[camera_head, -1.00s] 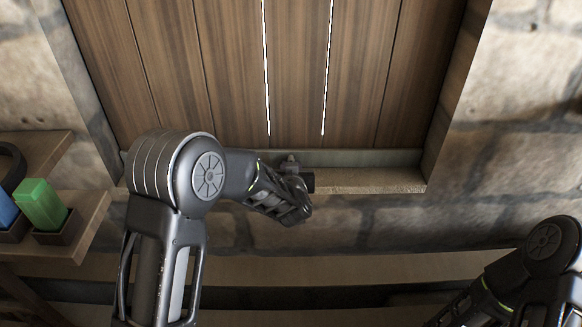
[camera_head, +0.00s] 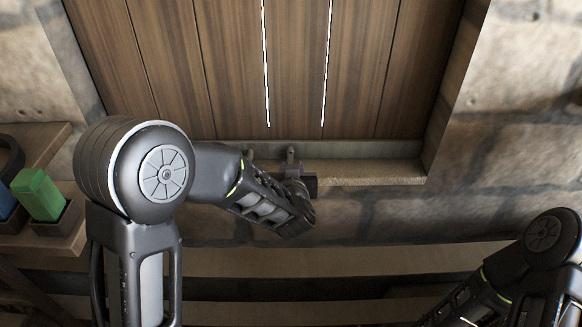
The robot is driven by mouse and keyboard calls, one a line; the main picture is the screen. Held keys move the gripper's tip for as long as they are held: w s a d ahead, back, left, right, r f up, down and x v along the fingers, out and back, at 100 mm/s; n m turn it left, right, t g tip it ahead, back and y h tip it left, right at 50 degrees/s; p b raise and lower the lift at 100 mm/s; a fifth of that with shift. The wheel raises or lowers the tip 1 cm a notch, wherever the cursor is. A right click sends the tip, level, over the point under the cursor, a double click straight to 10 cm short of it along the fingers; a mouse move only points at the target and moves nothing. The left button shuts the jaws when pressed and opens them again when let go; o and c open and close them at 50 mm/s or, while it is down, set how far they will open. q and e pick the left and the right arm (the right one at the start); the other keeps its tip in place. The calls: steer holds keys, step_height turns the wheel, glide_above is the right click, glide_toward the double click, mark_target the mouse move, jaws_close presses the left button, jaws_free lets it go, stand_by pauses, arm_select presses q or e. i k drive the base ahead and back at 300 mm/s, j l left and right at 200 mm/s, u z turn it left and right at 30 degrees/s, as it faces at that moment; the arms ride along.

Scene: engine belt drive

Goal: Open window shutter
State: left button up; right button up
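The wooden window shutter (camera_head: 245,70) is shut in its recess in the stone wall, with light showing through two thin upright slits. A small metal latch or handle (camera_head: 291,154) stands at its lower edge, just above the sill. My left arm reaches in from the left, and its gripper (camera_head: 308,190) is at the sill's front edge, just below the latch. Its fingers are mostly hidden by its wrist, so I cannot tell whether they are open or touch anything. My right arm shows at the lower right; its gripper is out of view.
The window sill (camera_head: 370,173) juts out below the shutter. At the left, a wooden shelf (camera_head: 60,245) carries a green block (camera_head: 38,194) and a blue block (camera_head: 5,203) in small holders. Stone wall (camera_head: 505,165) is bare to the right of the window.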

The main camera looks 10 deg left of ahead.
mark_target(198, 67)
steer(key=k+l, duration=0.2)
steer(key=k, duration=0.3)
steer(key=k+l, duration=0.2)
steer(key=k, duration=0.25)
